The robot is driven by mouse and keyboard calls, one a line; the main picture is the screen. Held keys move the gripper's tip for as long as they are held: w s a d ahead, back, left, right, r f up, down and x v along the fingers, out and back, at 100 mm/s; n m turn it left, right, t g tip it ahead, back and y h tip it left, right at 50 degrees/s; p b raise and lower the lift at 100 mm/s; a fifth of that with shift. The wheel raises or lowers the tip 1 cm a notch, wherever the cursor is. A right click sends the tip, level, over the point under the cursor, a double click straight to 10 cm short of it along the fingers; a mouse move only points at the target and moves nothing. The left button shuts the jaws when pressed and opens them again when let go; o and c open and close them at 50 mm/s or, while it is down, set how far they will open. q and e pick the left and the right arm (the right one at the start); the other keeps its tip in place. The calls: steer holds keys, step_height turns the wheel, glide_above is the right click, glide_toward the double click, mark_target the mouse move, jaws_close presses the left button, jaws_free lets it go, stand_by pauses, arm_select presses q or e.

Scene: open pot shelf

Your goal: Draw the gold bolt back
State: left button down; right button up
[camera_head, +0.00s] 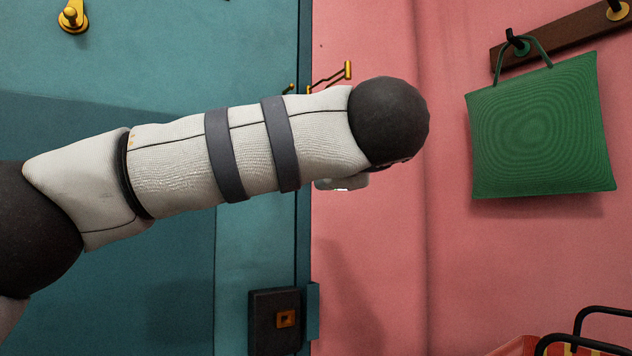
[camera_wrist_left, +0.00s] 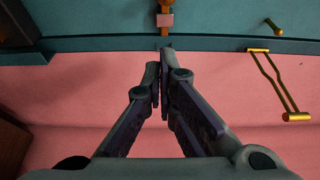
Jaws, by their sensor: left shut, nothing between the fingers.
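In the left wrist view, a gold bolt (camera_wrist_left: 165,6) with a pinkish square piece on it is at the top middle, on the teal door. Its upper end is cut off by the picture edge. My left gripper (camera_wrist_left: 159,62) is shut and empty, its fingertips pointing at the door edge just below the bolt. I cannot tell if they touch anything. In the head view my left arm crosses the door edge and hides the bolt and most of the gripper. My right gripper is in neither view.
A gold swing bar (camera_wrist_left: 268,82) sits right of the fingers, with a gold knob (camera_wrist_left: 273,26) above it. A black lock box (camera_head: 275,322) is low on the door (camera_head: 110,60). A green bag (camera_head: 540,125) hangs on the pink wall. A black-handled basket (camera_head: 520,346) is lower right.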

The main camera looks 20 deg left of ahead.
arm_select(q)
steer(key=shift+d+v, duration=0.25)
steer(key=shift+v, duration=1.45)
steer(key=shift+w, duration=0.15)
